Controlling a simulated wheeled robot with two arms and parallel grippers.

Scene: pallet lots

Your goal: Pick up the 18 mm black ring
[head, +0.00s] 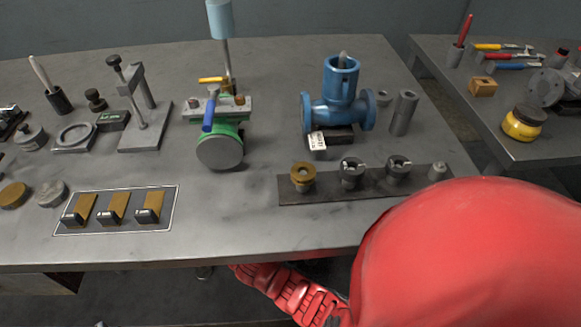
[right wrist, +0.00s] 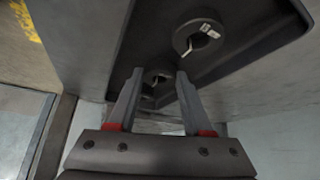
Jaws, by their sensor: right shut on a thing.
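Two black rings stand on a dark flat tray (head: 322,190) near the bench's front edge, the left black ring (head: 351,174) and the right black ring (head: 398,171). Both have pale marks on top; I cannot read their sizes. A brass-coloured ring (head: 302,177) is left of them and a small grey peg (head: 437,172) right of them. In the right wrist view a black ring with white marks (right wrist: 198,40) lies beyond my right gripper (right wrist: 158,76). A small dark ring-like thing shows between its fingers. In the head view I cannot make out its fingers. My left gripper is not seen.
A blue valve body (head: 340,98) stands behind the tray, with a grey cylinder (head: 402,113) beside it. My red arm covers the lower right.

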